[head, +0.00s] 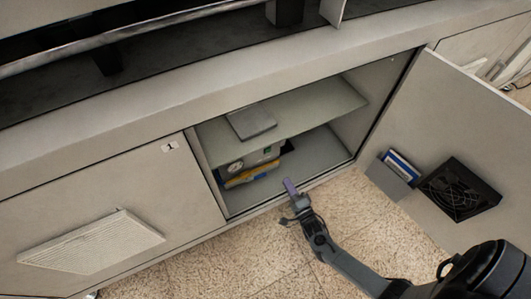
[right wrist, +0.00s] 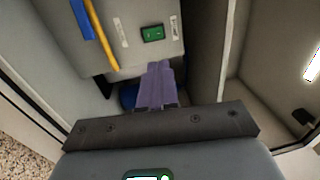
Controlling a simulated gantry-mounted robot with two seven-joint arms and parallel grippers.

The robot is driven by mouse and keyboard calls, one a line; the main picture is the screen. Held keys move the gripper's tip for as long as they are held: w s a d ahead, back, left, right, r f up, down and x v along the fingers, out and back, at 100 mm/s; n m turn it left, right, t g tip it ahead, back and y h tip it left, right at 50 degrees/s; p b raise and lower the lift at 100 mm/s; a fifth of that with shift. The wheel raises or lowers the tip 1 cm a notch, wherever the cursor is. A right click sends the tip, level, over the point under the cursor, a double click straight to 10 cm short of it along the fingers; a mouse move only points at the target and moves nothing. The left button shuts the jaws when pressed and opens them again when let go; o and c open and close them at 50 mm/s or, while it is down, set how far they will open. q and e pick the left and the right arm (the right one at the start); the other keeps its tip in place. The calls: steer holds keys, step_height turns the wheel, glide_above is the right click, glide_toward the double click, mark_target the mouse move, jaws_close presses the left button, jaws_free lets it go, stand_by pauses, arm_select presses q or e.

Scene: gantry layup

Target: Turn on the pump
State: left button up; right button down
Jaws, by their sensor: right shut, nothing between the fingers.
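The pump (head: 257,158) is a pale box with a round gauge on the floor of the open cabinet, below the shelf. A green switch (right wrist: 152,33) shows on its face in the right wrist view, with a yellow and a blue hose to its left. My right gripper (head: 290,187) has purple fingers and is at the cabinet's front opening, to the right of the pump. In the right wrist view the closed fingertips (right wrist: 160,67) are empty and appear just below the switch in the picture. Whether they touch the pump cannot be told. My left gripper is not in view.
The cabinet door (head: 440,120) stands open at the right, with a black fan grille (head: 459,189) and a holder of booklets (head: 402,165) on it. A grey flat object (head: 251,122) lies on the shelf (head: 320,104). The cabinet floor right of the pump is clear.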

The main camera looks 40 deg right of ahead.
steer(key=b, duration=0.7)
glide_toward(269, 149)
steer(key=x, duration=0.6)
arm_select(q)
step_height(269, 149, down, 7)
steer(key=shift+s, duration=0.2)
arm_select(e)
steer(key=shift+w+r, duration=0.1)
steer(key=shift+w, duration=0.4)
steer(key=shift+s, duration=0.1)
